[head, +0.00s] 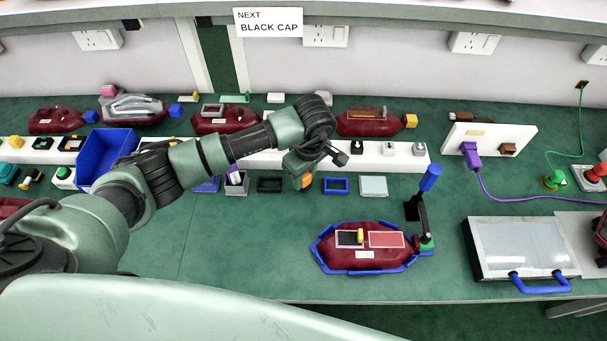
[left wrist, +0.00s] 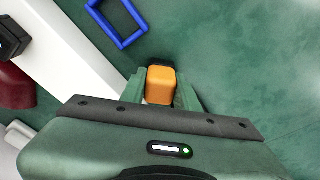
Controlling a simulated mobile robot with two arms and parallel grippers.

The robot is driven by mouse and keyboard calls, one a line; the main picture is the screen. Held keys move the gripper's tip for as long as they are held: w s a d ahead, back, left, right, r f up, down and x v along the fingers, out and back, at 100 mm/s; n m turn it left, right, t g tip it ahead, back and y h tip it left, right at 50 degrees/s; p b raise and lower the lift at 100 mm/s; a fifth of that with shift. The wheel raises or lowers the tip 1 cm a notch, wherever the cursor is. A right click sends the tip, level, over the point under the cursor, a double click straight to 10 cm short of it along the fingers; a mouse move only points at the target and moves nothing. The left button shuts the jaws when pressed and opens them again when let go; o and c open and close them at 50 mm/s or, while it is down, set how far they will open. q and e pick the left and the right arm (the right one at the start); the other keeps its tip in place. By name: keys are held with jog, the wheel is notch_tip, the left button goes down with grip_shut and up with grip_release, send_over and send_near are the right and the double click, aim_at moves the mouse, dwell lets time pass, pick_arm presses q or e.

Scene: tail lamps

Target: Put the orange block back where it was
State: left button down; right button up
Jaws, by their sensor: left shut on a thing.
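The orange block (head: 307,181) is between the fingers of my left gripper (head: 304,178), which points down over the green bench just in front of the long white rail. In the left wrist view, the orange block (left wrist: 161,86) sits between both green fingers (left wrist: 160,92), which are shut on it. A dark edge shows just beyond the block. I cannot tell whether the block touches the bench or anything under it. My right gripper is not in view.
A black frame (head: 269,185) lies left of the gripper; a blue frame (head: 336,178) and a pale pad (head: 373,186) lie right. The white rail (head: 400,163) runs behind. A red lamp in a blue holder (head: 322,258) stands in front. A blue bin (head: 105,158) stands left.

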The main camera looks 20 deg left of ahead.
aim_at(307, 178)
pick_arm(q)
jog(key=shift+f, duration=0.15)
jog(key=c, duration=1.1)
grip_release()
jog(key=shift+o, duration=0.2)
jog(key=shift+r, duration=0.3)
jog(key=shift+d+r, duration=0.1)
jog(key=shift+r, duration=0.2)
notch_tip(307, 178, up, 11)
jog(key=d+b, duration=0.1)
jog(key=b, duration=0.1)
jog(key=shift+s, duration=0.35)
jog(key=shift+s, duration=0.1)
